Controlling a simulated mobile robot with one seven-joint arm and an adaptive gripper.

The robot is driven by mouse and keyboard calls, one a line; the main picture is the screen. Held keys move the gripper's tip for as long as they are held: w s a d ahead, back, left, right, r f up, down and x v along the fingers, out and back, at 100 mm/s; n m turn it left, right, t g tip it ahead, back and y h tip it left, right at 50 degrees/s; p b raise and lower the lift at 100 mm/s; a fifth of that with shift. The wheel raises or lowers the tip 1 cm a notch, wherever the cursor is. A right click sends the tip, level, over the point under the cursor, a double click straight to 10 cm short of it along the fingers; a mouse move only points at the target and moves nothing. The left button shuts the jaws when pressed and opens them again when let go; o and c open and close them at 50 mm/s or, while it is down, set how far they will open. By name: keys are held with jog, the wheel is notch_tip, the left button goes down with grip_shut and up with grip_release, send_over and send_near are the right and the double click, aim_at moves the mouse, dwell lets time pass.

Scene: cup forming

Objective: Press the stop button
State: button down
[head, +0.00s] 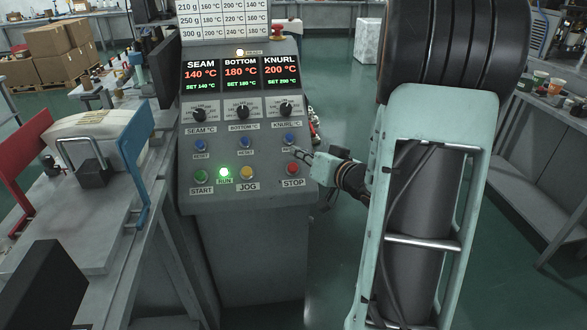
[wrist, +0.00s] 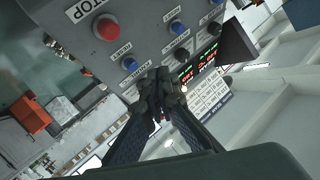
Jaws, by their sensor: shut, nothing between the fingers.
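The stop button is a red round button (head: 292,169) at the lower right of the grey control panel (head: 205,168), above its STOP label. In the wrist view the red button (wrist: 106,27) is at the upper left, uncovered. My gripper (head: 296,152) is shut and empty. It is at the panel's right side, its tips just above the red button in the head view and near the blue KNURL reset button. In the wrist view the closed fingertips (wrist: 160,78) point at the panel, away from the red button. I cannot tell whether they touch the panel.
The panel also has a green START button (head: 201,177), a lit RUN lamp (head: 223,172), a yellow JOG button (head: 246,172), blue reset buttons, black knobs and temperature displays (head: 241,73). A bench with a blue bracket (head: 133,147) stands left. Open floor lies right of the panel.

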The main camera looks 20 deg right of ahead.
aim_at(293, 168)
jog(key=shift+w+d+f+b, duration=0.2)
jog(key=shift+w+f+b, duration=0.65)
jog(key=shift+f, duration=0.3)
jog(key=shift+w+d+f+b, duration=0.25)
jog(key=shift+w+f+b, duration=0.45)
jog(key=shift+f+b, duration=0.4)
jog(key=shift+w+d+f+b, duration=0.2)
jog(key=shift+w+f+b, duration=0.6)
jog(key=shift+f, duration=0.45)
jog(key=shift+w+d+f, duration=0.1)
jog(key=shift+w+f, duration=0.15)
jog(key=shift+f, duration=0.05)
jog(key=shift+w+d+f+b, duration=0.1)
jog(key=shift+w+f+b, duration=0.25)
jog(key=shift+f, duration=0.1)
jog(key=shift+s, duration=0.1)
jog(key=shift+s+r+p, duration=0.5)
jog(key=shift+r+p, duration=0.2)
jog(key=shift+r, duration=0.05)
jog(key=shift+r, duration=0.1)
